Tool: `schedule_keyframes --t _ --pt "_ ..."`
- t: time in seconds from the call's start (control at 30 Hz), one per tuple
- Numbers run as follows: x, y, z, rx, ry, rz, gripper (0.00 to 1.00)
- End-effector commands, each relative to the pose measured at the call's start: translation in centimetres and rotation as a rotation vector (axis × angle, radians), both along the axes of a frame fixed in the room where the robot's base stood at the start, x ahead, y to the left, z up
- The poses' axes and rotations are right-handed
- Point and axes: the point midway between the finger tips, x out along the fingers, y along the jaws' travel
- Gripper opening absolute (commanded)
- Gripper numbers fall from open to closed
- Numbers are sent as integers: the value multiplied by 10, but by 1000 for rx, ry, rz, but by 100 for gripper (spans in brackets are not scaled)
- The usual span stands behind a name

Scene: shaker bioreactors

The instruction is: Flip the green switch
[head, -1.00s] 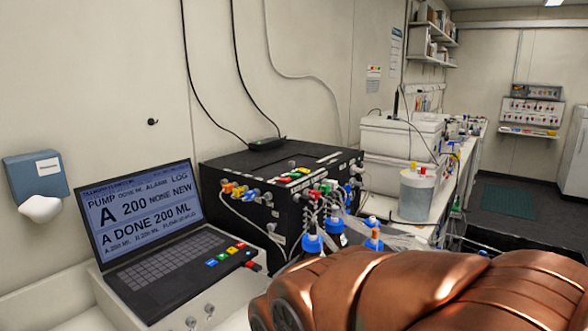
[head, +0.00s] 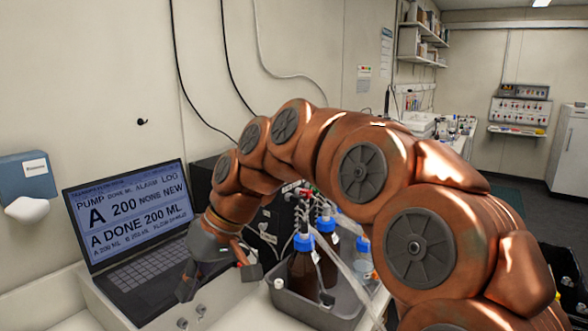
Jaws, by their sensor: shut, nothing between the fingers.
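My copper arm reaches in from the right. My gripper (head: 213,258) hangs low, fingers downward, over the right front of the laptop (head: 128,225) and its pale stand. It looks shut and empty. The green switch is hidden now behind my gripper and forearm. Whether the fingers touch anything there cannot be told. The laptop stands open, its screen (head: 127,210) showing pump text with "A 200 NONE NEW" and "A DONE 200 ML".
A grey tray (head: 335,315) holds brown bottles (head: 302,268) with blue caps just right of my gripper. A black box (head: 203,175) with tubing stands behind, mostly covered by my arm. A blue dispenser (head: 27,178) hangs on the left wall.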

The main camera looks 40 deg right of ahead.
Motion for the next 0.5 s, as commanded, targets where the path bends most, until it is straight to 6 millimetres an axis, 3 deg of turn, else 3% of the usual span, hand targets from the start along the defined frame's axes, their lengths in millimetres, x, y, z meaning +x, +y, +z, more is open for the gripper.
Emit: schedule_keyframes --t 0.03,0.27,0.5 --pt "15 -7 10 23 -32 0 0" --pt "71 -42 54 119 -176 6 0" --pt "120 -100 93 182 -343 -15 0"
